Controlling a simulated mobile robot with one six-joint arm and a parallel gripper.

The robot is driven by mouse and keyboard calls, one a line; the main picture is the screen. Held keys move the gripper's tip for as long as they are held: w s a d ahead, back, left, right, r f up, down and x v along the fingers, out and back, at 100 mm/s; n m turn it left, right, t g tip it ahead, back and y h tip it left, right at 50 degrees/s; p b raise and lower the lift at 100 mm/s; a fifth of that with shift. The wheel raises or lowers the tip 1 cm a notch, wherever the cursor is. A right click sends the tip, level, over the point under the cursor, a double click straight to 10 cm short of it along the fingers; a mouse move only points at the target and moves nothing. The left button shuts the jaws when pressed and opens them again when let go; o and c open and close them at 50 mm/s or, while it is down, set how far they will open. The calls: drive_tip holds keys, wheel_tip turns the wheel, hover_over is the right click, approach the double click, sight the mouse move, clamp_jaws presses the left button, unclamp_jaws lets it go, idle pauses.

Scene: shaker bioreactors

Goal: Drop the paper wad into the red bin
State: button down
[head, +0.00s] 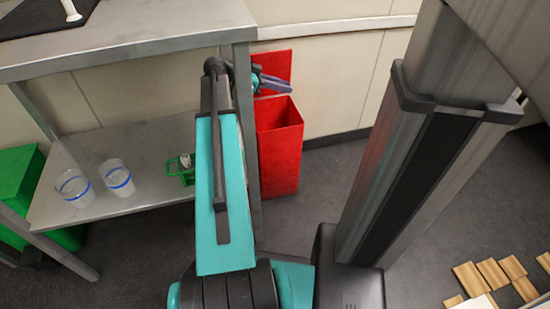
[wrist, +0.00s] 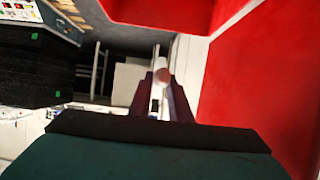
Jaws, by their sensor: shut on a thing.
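The red bin (head: 280,150) stands on the floor beyond the table's right end, with a red panel upright behind its mouth. My gripper (head: 272,83) is at the top of the bin, in front of that panel. In the wrist view the dark fingers of my gripper (wrist: 163,88) are closed on a small pale, pinkish thing, apparently the paper wad (wrist: 162,72). Red bin surfaces (wrist: 255,85) fill the right side and top of that view. The wad cannot be made out in the head view.
A steel table (head: 130,45) with a lower shelf (head: 130,145) stands left of the bin. Two clear cups (head: 118,178) and a small green rack (head: 180,168) are on the shelf. A green bin (head: 18,175) is at far left. Wooden blocks (head: 492,273) lie at lower right.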

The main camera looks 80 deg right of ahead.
drive_tip(key=shift+f+b, duration=0.6)
drive_tip(key=shift+f, duration=1.1)
drive_tip(key=c, duration=1.6)
unclamp_jaws()
drive_tip(key=shift+o, duration=0.2)
drive_tip(key=p+v, duration=0.4)
drive_tip(key=v, duration=0.9)
drive_tip(key=shift+w, duration=0.3)
drive_tip(key=shift+a+r+p, duration=0.15)
drive_tip(key=shift+p, duration=0.15)
